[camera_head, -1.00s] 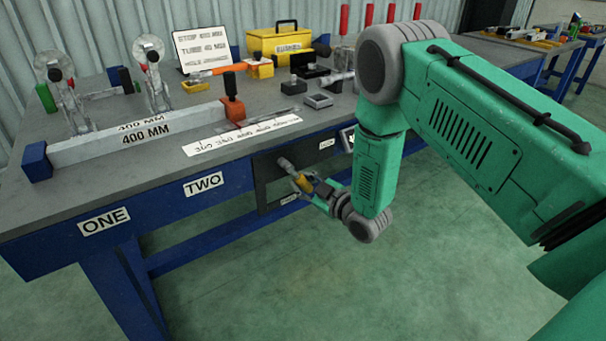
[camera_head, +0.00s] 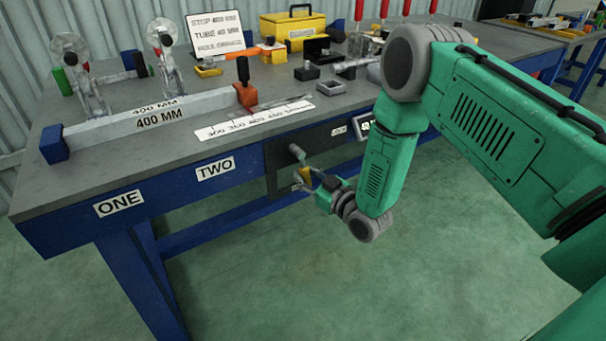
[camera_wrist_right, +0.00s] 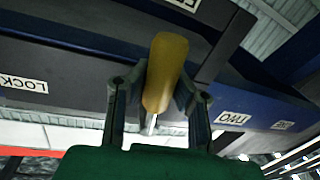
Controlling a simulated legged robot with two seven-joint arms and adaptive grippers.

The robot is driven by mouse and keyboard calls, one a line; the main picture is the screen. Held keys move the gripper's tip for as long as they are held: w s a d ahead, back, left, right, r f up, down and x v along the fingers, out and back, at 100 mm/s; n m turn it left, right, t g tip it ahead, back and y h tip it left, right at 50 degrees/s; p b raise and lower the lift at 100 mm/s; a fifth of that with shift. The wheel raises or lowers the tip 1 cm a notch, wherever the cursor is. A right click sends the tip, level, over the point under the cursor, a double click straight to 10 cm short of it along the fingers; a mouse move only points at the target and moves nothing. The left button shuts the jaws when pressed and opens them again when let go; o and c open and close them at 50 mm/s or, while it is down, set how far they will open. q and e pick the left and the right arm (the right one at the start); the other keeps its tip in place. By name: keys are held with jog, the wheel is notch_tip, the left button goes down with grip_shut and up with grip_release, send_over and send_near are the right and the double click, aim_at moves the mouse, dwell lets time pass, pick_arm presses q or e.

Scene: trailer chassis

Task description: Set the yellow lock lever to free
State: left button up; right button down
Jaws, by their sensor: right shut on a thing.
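The yellow lock lever (camera_head: 305,175) is on the dark panel (camera_head: 283,183) at the bench's front, below a grey cylindrical knob (camera_head: 297,152). My right gripper (camera_head: 310,184) is at the lever, and its fingers hide part of it. In the right wrist view, the yellow handle (camera_wrist_right: 166,72) lies between the two fingers of my right gripper (camera_wrist_right: 157,95), which are shut on it. I cannot make out a FREE label. My left gripper is not in view.
The blue bench (camera_head: 65,215) carries a long 400 MM bar (camera_head: 150,118), clamps (camera_head: 165,65), a printed scale (camera_head: 255,120) and a yellow toolbox (camera_head: 290,27). My right forearm fills the right side. The green floor (camera_head: 270,290) before the bench is clear.

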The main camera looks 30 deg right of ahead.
jog(key=shift+s+d+f+g, duration=0.25)
jog(key=shift+s+f, duration=0.2)
jog(key=shift+f, duration=0.3)
jog(key=c, duration=1.5)
grip_release()
jog(key=shift+o, duration=1)
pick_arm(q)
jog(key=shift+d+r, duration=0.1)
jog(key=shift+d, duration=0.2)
pick_arm(e)
jog(key=shift+w+d+r, duration=0.1)
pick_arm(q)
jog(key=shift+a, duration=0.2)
pick_arm(e)
jog(key=v, duration=1.2)
